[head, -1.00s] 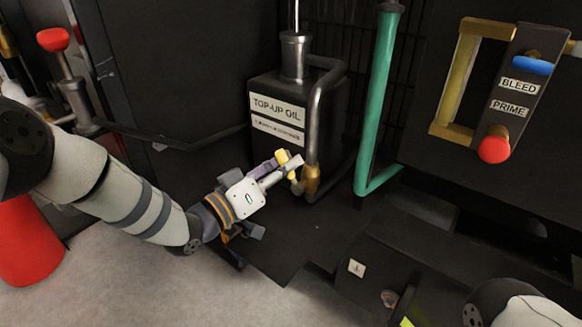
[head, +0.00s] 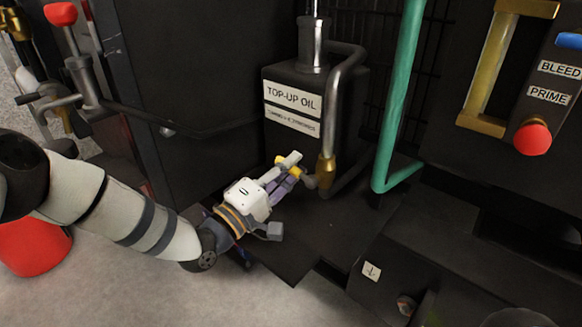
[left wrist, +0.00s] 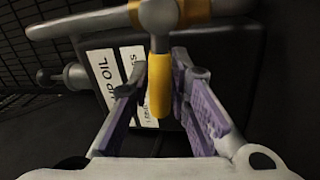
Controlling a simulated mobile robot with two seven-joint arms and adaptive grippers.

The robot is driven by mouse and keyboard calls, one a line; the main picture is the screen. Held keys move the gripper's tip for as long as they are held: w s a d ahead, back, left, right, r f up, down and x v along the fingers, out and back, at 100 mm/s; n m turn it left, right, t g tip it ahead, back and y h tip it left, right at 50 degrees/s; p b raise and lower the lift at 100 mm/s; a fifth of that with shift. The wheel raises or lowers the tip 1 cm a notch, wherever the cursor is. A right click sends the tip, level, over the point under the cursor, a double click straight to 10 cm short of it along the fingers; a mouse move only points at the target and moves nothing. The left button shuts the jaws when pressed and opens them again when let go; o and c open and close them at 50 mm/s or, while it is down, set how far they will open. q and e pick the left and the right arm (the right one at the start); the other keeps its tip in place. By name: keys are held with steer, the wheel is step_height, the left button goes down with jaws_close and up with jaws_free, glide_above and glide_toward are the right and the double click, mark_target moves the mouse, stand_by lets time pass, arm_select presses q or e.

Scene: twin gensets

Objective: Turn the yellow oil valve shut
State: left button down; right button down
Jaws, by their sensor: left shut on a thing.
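The yellow oil valve handle (head: 288,170) shows between the fingers of my left gripper (head: 291,165), in front of the black tank (head: 343,100) labelled TOP-UP OIL. In the left wrist view the yellow handle (left wrist: 159,88) extends from a grey stem toward my palm. The purple-padded fingers of my left gripper (left wrist: 160,78) are on both sides of it, shut on it. The valve sits beside a brass fitting (head: 326,171) at the foot of a bent grey pipe (head: 340,90). The fingers partly hide the handle in the head view. My right gripper is not in view.
A teal pipe (head: 402,90) stands right of the tank. Farther right is a panel (head: 553,85) marked BLEED and PRIME with a red knob (head: 532,137). A red-knobbed lever (head: 61,14) is at upper left. Bare floor (head: 150,290) lies in front.

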arm_select(q)
steer(key=shift+f+n+y, duration=0.3)
steer(key=shift+f+n, duration=0.15)
steer(key=shift+n, duration=0.45)
steer(key=c, duration=1.5)
jaws_free()
steer(key=shift+o, duration=0.2)
steer(key=v, duration=1.2)
steer(key=shift+s+f, duration=0.1)
steer(key=shift+f, duration=0.05)
